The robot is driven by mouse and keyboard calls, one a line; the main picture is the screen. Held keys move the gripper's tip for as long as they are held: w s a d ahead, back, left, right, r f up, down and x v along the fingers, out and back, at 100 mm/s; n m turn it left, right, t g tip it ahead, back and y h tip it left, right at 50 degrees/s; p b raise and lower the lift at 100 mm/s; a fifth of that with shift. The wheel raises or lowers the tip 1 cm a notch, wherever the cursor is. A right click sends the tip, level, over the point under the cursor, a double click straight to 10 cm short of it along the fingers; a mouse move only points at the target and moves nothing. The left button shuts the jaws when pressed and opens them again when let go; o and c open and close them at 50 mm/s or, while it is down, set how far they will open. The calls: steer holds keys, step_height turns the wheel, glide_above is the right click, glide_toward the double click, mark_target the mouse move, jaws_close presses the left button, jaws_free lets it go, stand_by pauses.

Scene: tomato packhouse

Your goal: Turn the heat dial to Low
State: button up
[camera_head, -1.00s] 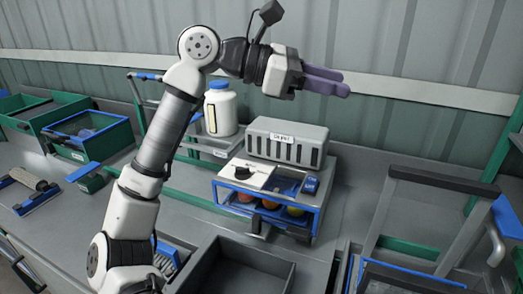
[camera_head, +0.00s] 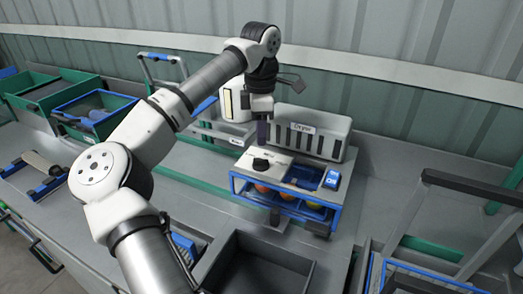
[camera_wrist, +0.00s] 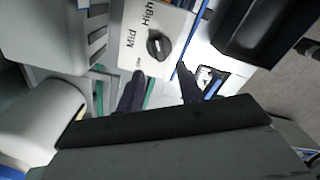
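The heat dial is a round black knob (camera_head: 261,164) on the pale top panel (camera_head: 280,160) of a blue-framed unit. In the wrist view the dial (camera_wrist: 159,45) sits beside the printed words High and Mid, with a smaller word, probably Low, nearer my fingers. I cannot tell for sure which word the knob points at. My gripper (camera_head: 263,136) points down just above the dial. In the wrist view my gripper (camera_wrist: 160,85) has its two dark fingers apart with nothing between them. The dial lies beyond the fingertips, apart from them.
A grey slotted box (camera_head: 318,133) labelled Dryer stands close behind the unit. A white jar (camera_head: 235,100) stands behind my gripper to the left. A blue tag-like block (camera_head: 331,179) lies on the unit's right side. A dark open bin (camera_head: 262,262) is in front.

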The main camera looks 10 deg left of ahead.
mark_target(261, 159)
step_height(261, 159, down, 8)
steer(key=shift+r+p, duration=0.15)
steer(key=shift+p, duration=0.75)
steer(key=shift+c, duration=0.5)
jaws_close()
